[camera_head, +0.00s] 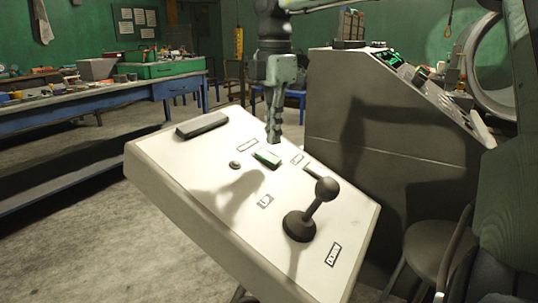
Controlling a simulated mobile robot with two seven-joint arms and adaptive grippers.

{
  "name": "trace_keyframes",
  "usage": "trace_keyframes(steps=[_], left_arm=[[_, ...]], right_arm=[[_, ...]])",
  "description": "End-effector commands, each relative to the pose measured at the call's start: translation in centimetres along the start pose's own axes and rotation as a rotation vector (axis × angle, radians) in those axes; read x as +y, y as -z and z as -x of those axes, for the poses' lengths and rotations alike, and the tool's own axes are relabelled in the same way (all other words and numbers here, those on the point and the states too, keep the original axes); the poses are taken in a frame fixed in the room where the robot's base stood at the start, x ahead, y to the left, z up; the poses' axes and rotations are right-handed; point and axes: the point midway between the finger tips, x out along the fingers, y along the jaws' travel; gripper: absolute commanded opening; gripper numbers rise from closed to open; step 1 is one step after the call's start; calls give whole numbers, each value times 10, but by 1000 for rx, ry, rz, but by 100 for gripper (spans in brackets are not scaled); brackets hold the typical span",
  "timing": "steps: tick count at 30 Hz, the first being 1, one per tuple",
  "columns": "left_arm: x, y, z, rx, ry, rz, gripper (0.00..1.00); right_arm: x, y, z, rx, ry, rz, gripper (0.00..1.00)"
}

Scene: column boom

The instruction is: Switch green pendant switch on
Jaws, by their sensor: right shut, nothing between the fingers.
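The green pendant switch (267,158) is a small green rocker set in a dark frame on the white face of a tilted control pendant (220,185). My right gripper (273,138) comes down from the top of the view, fingers together and empty. Its fingertips show just above and behind the green switch in the picture. I cannot tell if they touch the panel. Which way the rocker is tipped is too small to tell. My left gripper is not in view.
A black ball-topped lever (312,208) stands on the pendant's front right, between UP and DOWN labels. A dark bar (202,125) and a small round button (234,164) are on its left. A grey console (380,150) stands close behind right. A blue workbench (90,112) is at left.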

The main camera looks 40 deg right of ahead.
Motion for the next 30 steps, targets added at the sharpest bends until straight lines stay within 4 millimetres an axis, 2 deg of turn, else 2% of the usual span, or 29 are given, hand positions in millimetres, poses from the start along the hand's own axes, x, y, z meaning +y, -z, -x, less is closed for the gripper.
trace_keyframes(steps=[30], left_arm=[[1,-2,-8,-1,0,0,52]], right_arm=[[0,0,-11,0,0,0,0]])
